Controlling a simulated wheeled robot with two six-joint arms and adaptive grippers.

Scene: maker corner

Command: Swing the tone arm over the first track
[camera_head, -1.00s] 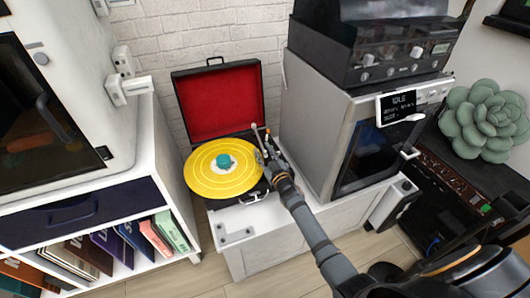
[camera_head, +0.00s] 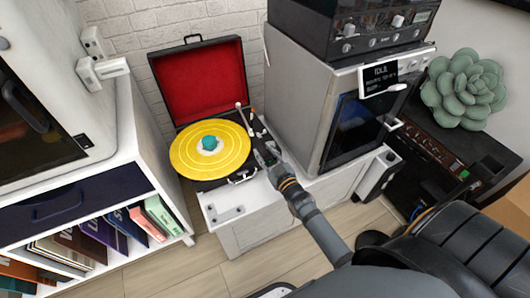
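The open record player (camera_head: 207,184) has a black case and a red-lined lid (camera_head: 199,85). A yellow record (camera_head: 181,154) with a teal piece (camera_head: 209,142) at its centre lies on it. The pale, thin tone arm (camera_head: 243,117) stands along the record's right side; whether its tip is over the record is hard to tell. My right gripper (camera_head: 267,153) is at the player's right front corner, apart from the tone arm. Its fingers are too small to tell open or shut. My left gripper is not in view.
The player stands on a white cabinet (camera_head: 240,228). A grey machine with a dark door (camera_head: 352,127) stands close on the right. A white shelf unit (camera_head: 132,152) with records is on the left. A succulent (camera_head: 465,88) is far right.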

